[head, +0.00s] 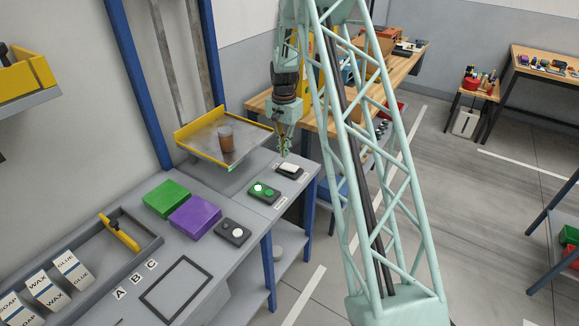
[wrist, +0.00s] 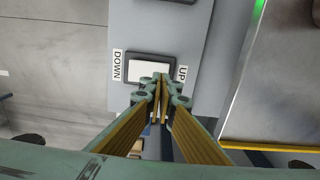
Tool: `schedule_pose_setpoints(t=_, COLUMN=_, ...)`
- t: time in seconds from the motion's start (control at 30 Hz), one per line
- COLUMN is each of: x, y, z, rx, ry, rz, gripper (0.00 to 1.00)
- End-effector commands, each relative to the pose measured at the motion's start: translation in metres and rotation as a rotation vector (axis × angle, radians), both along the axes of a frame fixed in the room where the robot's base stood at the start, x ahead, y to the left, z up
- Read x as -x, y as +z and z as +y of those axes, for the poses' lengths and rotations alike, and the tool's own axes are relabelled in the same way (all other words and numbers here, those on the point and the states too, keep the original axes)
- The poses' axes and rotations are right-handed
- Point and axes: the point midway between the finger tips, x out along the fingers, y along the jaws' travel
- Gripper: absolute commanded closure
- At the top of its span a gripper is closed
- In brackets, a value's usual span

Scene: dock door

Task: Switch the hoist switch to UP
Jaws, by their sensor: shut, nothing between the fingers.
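The hoist switch is a white rocker in a dark frame on the grey bench (head: 290,169). In the wrist view the switch (wrist: 140,69) lies between a DOWN label (wrist: 117,65) on the left and an UP label (wrist: 183,73) on the right. I cannot tell which way the rocker is tilted. My gripper (head: 284,153) is shut and empty, pointing down just above the switch. In the wrist view the fingertips of my gripper (wrist: 160,76) overlap the UP side of the switch and hide part of it. Whether they touch it is unclear.
A hoist platform (head: 190,137) with yellow edges carries a brown jar (head: 226,137) left of my gripper. Green (head: 167,198) and purple (head: 195,216) blocks lie farther left.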

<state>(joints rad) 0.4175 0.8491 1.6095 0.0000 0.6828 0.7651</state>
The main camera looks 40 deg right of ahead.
Motion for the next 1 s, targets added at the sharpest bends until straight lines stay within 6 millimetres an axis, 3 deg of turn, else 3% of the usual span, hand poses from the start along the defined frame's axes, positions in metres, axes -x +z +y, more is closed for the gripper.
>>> schedule_pose_setpoints(t=0.4, x=0.000, y=0.020, z=0.000, rx=0.000, ry=0.000, rz=0.000, gripper=1.00)
schedule_pose_setpoints(t=1.0, x=0.000, y=0.022, z=0.000, rx=0.000, ry=0.000, rz=0.000, gripper=1.00)
